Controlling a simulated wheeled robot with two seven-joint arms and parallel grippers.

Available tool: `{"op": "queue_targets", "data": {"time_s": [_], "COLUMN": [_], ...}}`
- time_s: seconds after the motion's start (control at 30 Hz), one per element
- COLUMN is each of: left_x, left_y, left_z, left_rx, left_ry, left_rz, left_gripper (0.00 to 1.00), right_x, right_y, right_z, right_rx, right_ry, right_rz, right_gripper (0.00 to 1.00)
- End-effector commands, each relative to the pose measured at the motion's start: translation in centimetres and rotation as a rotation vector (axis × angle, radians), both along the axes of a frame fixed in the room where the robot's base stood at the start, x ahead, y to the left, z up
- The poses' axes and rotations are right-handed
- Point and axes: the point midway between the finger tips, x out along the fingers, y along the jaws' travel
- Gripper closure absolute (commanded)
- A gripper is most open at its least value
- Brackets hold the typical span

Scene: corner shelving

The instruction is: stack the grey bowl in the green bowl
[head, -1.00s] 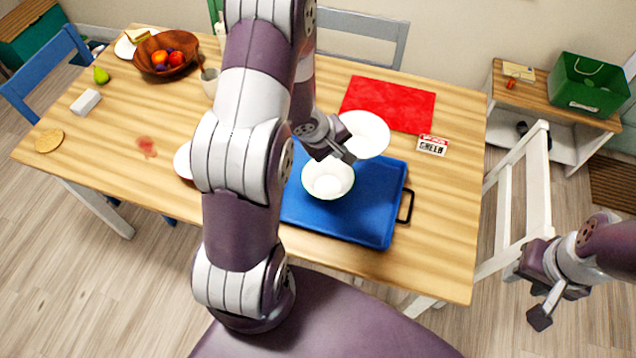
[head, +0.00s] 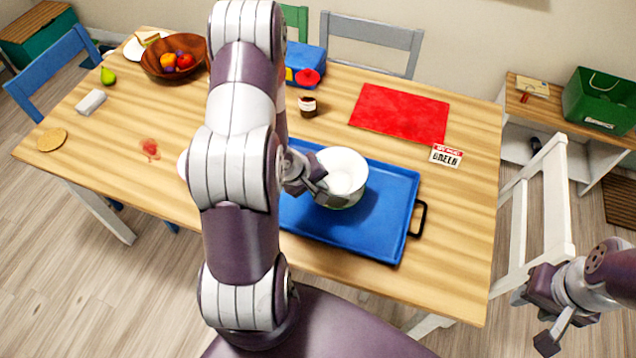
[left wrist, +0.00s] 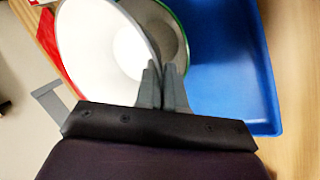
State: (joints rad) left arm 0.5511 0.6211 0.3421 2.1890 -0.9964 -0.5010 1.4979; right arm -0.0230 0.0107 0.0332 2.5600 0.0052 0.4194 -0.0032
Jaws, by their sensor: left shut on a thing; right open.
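The grey bowl (head: 345,168), white inside, is held by its rim in my left gripper (head: 322,191), over the blue tray. In the left wrist view the gripper's fingers (left wrist: 163,88) are closed on the rim of the grey bowl (left wrist: 112,50). The green bowl (left wrist: 181,30), with a green rim, shows behind and partly beneath it. In the head view the grey bowl mostly hides the green bowl; I cannot tell whether the two touch. My right gripper (head: 537,318) is open and empty, off the table at the lower right.
The blue tray (head: 385,225) has a black handle at right. A red mat (head: 400,112), a small card (head: 446,156), a cupcake-like item (head: 308,106) and a blue box (head: 305,62) lie beyond. A wooden fruit bowl (head: 160,72) stands far left. The table's right front is clear.

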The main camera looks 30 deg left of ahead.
Motion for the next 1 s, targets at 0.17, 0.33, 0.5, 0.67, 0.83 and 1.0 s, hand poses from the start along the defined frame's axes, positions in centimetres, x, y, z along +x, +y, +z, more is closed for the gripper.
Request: {"op": "queue_targets", "data": {"time_s": [0.17,0.33,0.5,0.67,0.83,1.0], "left_x": [0.1,0.0,0.0,0.0,-0.5,-2.6], "left_y": [0.0,0.0,0.0,0.0,0.4,1.4], "left_z": [-0.6,-0.8,-0.8,-0.7,2.2,6.8], "left_rx": [0.0,0.001,0.0,0.0,0.001,0.001], "left_ry": [-0.001,0.0,0.0,0.0,-0.001,-0.002], "left_rz": [0.001,0.0,0.0,0.0,0.003,0.005], "left_gripper": [1.0,0.88,0.66,0.66,0.66,0.66], "right_x": [0.0,0.0,0.0,0.0,0.0,0.0], "right_y": [0.0,0.0,0.0,0.0,0.0,0.0], "right_z": [-0.1,-0.1,-0.1,-0.1,1.0,3.4], "right_rx": [0.0,0.0,0.0,0.0,0.0,0.0], "right_ry": [0.0,0.0,0.0,0.0,0.0,0.0], "right_rz": [0.0,0.0,0.0,0.0,0.0,0.0], "right_gripper": [0.57,0.57,0.57,0.57,0.57,0.57]}}
